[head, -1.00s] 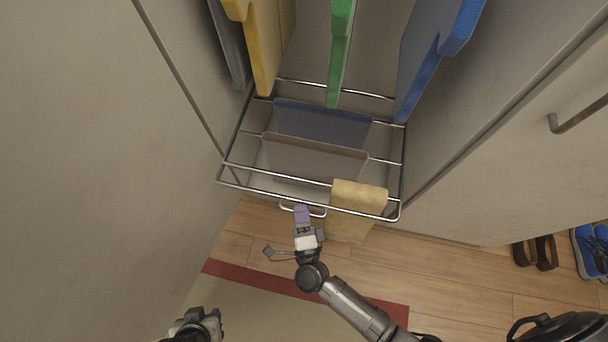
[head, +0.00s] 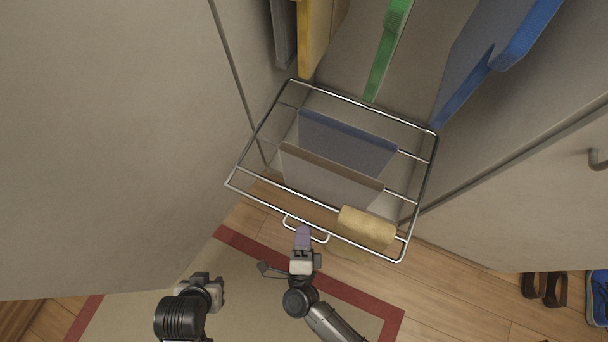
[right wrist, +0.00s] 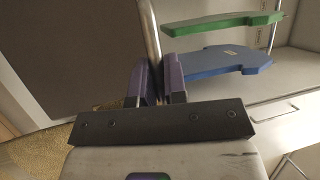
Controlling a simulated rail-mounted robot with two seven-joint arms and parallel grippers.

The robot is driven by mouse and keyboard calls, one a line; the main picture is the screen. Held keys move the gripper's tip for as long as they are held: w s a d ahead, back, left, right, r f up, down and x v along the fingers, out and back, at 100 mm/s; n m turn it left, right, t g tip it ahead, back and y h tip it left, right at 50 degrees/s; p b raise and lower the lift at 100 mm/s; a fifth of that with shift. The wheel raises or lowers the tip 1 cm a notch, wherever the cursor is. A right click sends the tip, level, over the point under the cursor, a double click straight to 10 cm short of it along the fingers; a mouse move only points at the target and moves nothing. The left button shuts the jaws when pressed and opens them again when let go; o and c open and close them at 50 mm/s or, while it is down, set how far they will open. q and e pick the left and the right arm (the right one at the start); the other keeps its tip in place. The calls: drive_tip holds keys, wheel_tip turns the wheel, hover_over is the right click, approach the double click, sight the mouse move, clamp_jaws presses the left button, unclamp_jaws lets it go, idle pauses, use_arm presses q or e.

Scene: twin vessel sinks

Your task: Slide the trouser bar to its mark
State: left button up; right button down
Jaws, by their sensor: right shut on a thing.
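The trouser bar is a chrome wire pull-out rack (head: 236,166) that stands out from the open wardrobe. Blue-grey (head: 350,146), grey-beige (head: 325,176) and yellow (head: 367,227) trousers hang over its rods. My right gripper (head: 303,232) has purple fingers and is shut on the small loop handle (head: 325,238) at the rack's front rod. In the right wrist view, its fingers (right wrist: 160,82) are close together at a metal rod (right wrist: 150,35). My left gripper (head: 212,288) is low and left of the rack, apart from it; its jaw state is unclear. I cannot make out a mark.
Yellow (head: 318,40), green (head: 388,48) and blue (head: 490,60) garments hang above and behind the rack. Wardrobe panels stand on both sides. A red-bordered mat (head: 262,258) lies below on the wood floor; brown shoes (head: 543,288) and blue shoes (head: 598,298) stand at the right.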

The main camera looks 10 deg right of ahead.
drive_tip(key=c, duration=1.2)
unclamp_jaws()
